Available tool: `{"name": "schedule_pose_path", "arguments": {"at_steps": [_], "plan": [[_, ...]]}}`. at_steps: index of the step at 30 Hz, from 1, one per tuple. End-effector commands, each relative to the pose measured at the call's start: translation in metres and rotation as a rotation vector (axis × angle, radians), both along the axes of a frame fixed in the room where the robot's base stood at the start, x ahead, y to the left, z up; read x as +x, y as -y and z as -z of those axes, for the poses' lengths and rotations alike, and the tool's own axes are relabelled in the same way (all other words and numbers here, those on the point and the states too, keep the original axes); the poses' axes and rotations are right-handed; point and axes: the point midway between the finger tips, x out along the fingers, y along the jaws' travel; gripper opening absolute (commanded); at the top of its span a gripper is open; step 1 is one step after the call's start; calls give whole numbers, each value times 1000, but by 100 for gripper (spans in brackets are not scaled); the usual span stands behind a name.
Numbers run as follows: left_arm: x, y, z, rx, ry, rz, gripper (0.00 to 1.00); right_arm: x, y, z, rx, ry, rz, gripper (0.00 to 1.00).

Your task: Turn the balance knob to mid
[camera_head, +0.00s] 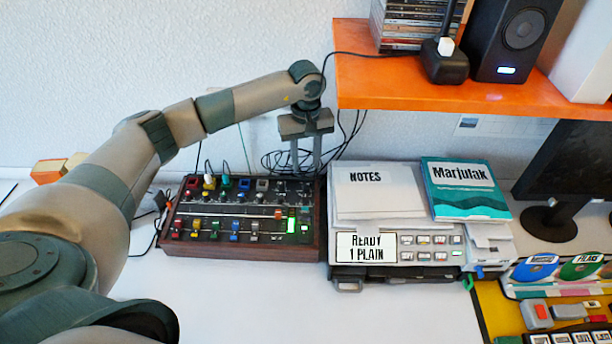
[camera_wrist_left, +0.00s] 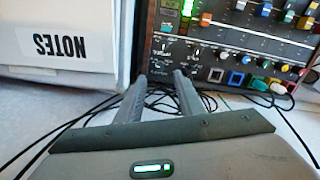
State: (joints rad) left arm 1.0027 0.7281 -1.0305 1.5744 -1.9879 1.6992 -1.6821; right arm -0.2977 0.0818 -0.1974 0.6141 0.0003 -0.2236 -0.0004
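The mixer (camera_head: 240,252) is a dark panel with wooden sides, colored slider caps, small knobs and a lit green display, on the white table. In the left wrist view the mixer panel (camera_wrist_left: 225,60) is at the upper right, with small dark knobs (camera_wrist_left: 195,50) near the fingertips. I cannot read which is the balance knob or its setting. My left gripper (camera_head: 306,172) points down above the mixer's back right corner, fingers apart with nothing between them. It also shows in the left wrist view (camera_wrist_left: 161,80), apart from the knobs. My right gripper is out of view.
A grey device (camera_head: 400,272) with notes and a teal book (camera_head: 465,190) stands right of the mixer. An orange shelf (camera_head: 440,88) with a speaker (camera_head: 515,42) overhangs at the upper right. Black cables (camera_head: 285,160) lie behind the mixer. The front table is clear.

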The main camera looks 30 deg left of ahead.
Motion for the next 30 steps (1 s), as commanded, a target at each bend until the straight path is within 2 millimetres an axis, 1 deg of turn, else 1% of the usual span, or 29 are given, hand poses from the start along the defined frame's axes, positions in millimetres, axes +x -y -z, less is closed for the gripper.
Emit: {"name": "schedule_pose_path", "arguments": {"at_steps": [1,6,12,18,27,29,30], "plan": [[-1,1,8,-1,-4,-1,35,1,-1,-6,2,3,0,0],[-1,1,38,-1,-4,-1,35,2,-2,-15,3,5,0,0],[-1,1,64,-1,-1,0,35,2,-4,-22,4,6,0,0],[0,0,76,0,0,1,35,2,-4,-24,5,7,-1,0],[0,0,77,1,1,1,35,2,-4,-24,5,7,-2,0],[0,0,77,1,1,1,20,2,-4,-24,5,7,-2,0],[0,0,77,1,1,1,11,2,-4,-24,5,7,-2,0]]}}
